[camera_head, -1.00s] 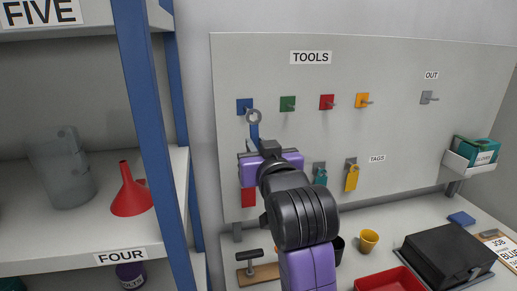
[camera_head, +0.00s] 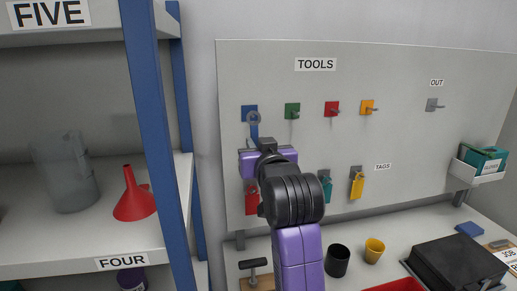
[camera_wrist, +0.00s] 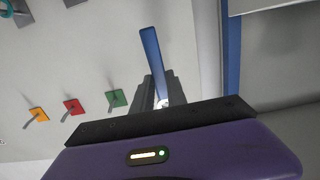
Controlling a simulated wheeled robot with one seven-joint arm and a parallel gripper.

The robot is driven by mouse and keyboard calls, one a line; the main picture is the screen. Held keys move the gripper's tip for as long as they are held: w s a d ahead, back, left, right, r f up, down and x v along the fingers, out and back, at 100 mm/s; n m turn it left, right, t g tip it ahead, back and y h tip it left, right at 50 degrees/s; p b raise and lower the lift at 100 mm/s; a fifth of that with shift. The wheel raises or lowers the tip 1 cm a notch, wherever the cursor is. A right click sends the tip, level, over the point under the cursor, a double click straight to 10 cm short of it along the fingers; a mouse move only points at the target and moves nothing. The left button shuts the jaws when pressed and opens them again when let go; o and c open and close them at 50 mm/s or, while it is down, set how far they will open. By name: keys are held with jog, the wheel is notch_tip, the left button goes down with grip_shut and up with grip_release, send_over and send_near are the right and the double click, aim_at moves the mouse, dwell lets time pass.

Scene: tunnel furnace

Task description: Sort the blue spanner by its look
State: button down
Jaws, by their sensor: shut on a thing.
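The blue spanner (camera_head: 254,133) is upright in front of the tool board (camera_head: 400,140), its ring end up. My gripper (camera_head: 257,150) is shut on its lower part. The ring overlaps the blue square hook plate (camera_head: 249,108) in the head view; I cannot tell whether the ring is around the peg or just in front of it. In the wrist view the blue shaft (camera_wrist: 151,50) stands out from between the fingers (camera_wrist: 160,92). Green (camera_head: 292,111), red (camera_head: 332,109) and orange (camera_head: 367,107) hooks to the right are empty.
An empty grey hook (camera_head: 432,105) is under the OUT label. Red (camera_head: 252,194), teal (camera_head: 326,188) and yellow (camera_head: 357,186) tags hang lower. A blue shelf post (camera_head: 155,130) stands close left. Below are cups (camera_head: 338,260) and a black box (camera_head: 452,264).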

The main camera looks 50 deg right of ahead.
jog(key=shift+x, duration=0.95)
jog(key=shift+w+d+f, duration=0.25)
jog(key=shift+w+d, duration=0.05)
jog(key=shift+w, duration=0.2)
jog(key=c, duration=1.3)
grip_release()
jog(key=shift+o, duration=0.2)
jog(key=shift+f, duration=0.1)
jog(key=shift+s, duration=0.1)
